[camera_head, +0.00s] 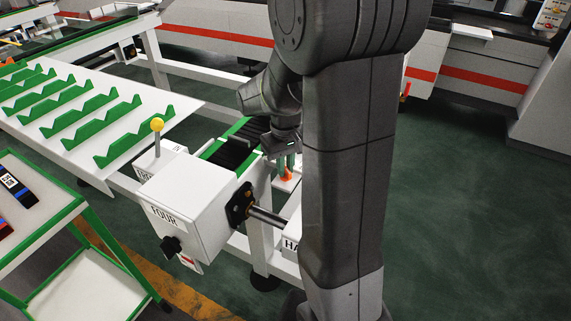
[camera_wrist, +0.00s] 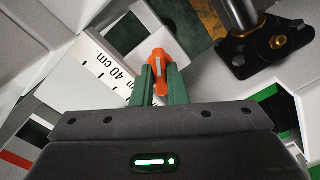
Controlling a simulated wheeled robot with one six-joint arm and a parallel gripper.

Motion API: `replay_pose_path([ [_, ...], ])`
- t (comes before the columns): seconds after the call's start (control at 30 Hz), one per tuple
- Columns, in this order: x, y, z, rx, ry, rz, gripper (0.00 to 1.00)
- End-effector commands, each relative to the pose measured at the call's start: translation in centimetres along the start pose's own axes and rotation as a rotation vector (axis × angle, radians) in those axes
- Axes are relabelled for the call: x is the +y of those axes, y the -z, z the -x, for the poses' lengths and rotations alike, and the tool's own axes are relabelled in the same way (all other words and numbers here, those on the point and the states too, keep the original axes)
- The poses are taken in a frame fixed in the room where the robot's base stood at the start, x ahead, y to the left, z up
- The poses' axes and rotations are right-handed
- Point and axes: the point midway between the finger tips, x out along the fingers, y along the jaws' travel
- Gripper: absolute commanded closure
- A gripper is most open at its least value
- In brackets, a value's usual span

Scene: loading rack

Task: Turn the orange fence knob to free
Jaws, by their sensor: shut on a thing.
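The orange fence knob (camera_wrist: 157,70) is in the middle of the wrist view, between the green fingers of my gripper (camera_wrist: 159,82). The fingers are shut on it, one on each side. Their tips hide part of its sides. A white scale marked in cm (camera_wrist: 108,70) lies just left of it in that view. In the head view a small part of the orange knob (camera_head: 287,174) shows left of my arm, below the green fingers of my gripper (camera_head: 286,161). My arm hides much of the area around it.
A white box labelled FOUR (camera_head: 165,212) stands left of the knob, with a yellow-ball lever (camera_head: 157,125) behind it. A metal rod (camera_head: 267,216) runs from a black flange on the box. A white rack with green notched strips (camera_head: 110,130) and a green-framed cart (camera_head: 75,205) are further left.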

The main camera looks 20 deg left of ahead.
Motion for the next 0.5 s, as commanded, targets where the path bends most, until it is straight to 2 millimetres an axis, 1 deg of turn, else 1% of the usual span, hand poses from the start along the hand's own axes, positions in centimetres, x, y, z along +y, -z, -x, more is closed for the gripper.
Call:
replay_pose_path([
  [0.2,0.02,0.1,0.12,0.003,-0.001,0.203,1.0],
  [0.5,0.02,0.11,0.11,0.003,-0.002,0.432,1.0],
])
